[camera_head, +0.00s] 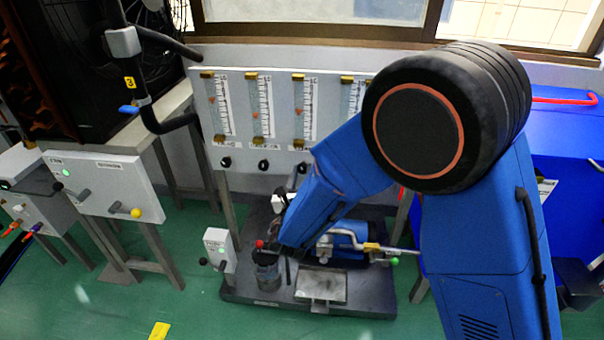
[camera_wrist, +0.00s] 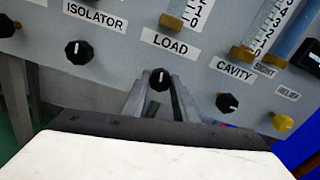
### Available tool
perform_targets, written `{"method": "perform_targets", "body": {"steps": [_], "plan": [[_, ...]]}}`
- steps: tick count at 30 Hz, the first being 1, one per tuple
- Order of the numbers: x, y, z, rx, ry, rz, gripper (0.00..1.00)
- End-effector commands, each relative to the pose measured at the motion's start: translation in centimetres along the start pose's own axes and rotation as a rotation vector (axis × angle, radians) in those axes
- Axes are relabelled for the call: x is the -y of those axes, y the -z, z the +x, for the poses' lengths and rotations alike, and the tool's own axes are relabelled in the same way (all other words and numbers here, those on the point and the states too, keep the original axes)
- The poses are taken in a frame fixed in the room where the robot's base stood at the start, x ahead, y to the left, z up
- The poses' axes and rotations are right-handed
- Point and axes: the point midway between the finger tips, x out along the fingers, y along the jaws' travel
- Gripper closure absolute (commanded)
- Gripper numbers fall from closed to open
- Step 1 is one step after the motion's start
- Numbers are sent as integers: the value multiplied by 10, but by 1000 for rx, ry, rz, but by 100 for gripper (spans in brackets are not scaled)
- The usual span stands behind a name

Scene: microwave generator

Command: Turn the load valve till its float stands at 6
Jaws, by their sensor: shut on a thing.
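The load valve is a black knob (camera_wrist: 159,79) under the LOAD label in the wrist view, its white pointer mark facing roughly up. My gripper (camera_wrist: 160,85) is shut on this knob, one grey finger on each side. The load flow tube (camera_wrist: 186,10) shows only its lower end above the label, with low scale numbers; no float can be made out there. In the head view the load tube (camera_head: 306,108) is third from the left on the panel. A small red mark shows beside it, but the float's height is too small to read. My arm hides my gripper there.
The isolator knob (camera_wrist: 79,51) is left of the load knob; the cavity knob (camera_wrist: 227,103) and yellow relief knob (camera_wrist: 283,122) are to the right. Below the panel, a dark bench base (camera_head: 255,294) carries equipment. A box with a yellow-knobbed lever (camera_head: 136,212) stands left.

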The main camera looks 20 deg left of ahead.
Motion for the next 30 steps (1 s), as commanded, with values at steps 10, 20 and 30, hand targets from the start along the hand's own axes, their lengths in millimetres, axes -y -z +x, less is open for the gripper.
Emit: {"method": "perform_targets", "body": {"steps": [10,20,30], "plan": [[0,1,-1,-1,-1,-10,97],[0,0,0,-1,-1,-9,55],[-1,0,-14,0,-2,-9,55]]}}
